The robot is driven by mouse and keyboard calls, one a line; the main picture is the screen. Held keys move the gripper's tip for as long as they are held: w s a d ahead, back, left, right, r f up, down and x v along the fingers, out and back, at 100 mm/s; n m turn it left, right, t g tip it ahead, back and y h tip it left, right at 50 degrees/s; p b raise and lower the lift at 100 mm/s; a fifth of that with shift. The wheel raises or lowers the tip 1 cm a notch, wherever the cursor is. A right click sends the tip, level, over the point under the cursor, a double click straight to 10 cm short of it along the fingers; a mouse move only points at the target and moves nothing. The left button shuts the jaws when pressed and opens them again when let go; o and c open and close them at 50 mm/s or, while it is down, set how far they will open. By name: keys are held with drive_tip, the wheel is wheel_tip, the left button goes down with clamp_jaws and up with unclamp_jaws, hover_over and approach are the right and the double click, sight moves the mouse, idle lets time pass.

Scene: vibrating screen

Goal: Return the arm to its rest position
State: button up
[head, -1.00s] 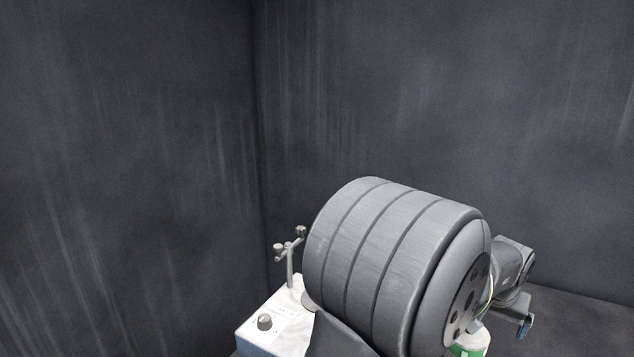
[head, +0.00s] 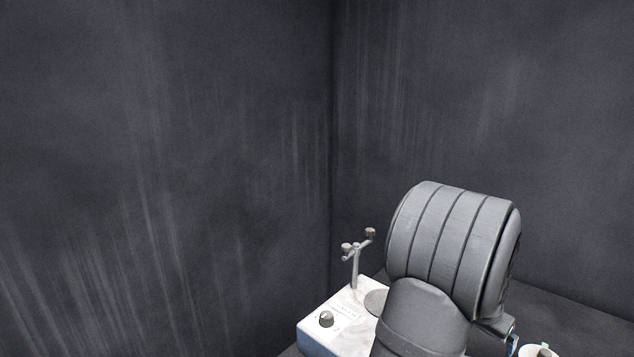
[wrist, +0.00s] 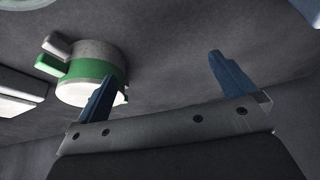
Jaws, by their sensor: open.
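My gripper (wrist: 160,72) is open in the wrist view, with two blue fingers wide apart and nothing between them. A round white and green container (wrist: 92,68) with a grey top and side lugs is beyond the left finger, which overlaps its edge. I cannot tell whether they touch. In the head view my large grey arm joint fills the lower right and hides most of the gripper; only a small bluish part of it (head: 512,343) shows at the lower right.
A white box with a knob (head: 326,319) and a T-shaped clamp post (head: 355,266) stands left of my arm. A white cup-like rim (head: 537,351) is at the bottom right. White pieces (wrist: 18,98) lie at the wrist view's left edge. Dark walls meet behind; the grey floor at right looks clear.

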drive_tip(key=shift+w+a+f, duration=0.25)
drive_tip(key=shift+w+f, duration=0.2)
drive_tip(key=shift+w, duration=0.3)
drive_tip(key=s+d+r, duration=0.4)
drive_tip(key=s+r, duration=0.1)
drive_tip(key=s, duration=0.3)
drive_tip(key=s+d+r, duration=0.5)
drive_tip(key=s, duration=0.2)
drive_tip(key=shift+s, duration=0.4)
drive_tip(key=shift+w+a, duration=0.1)
drive_tip(key=shift+a, duration=0.05)
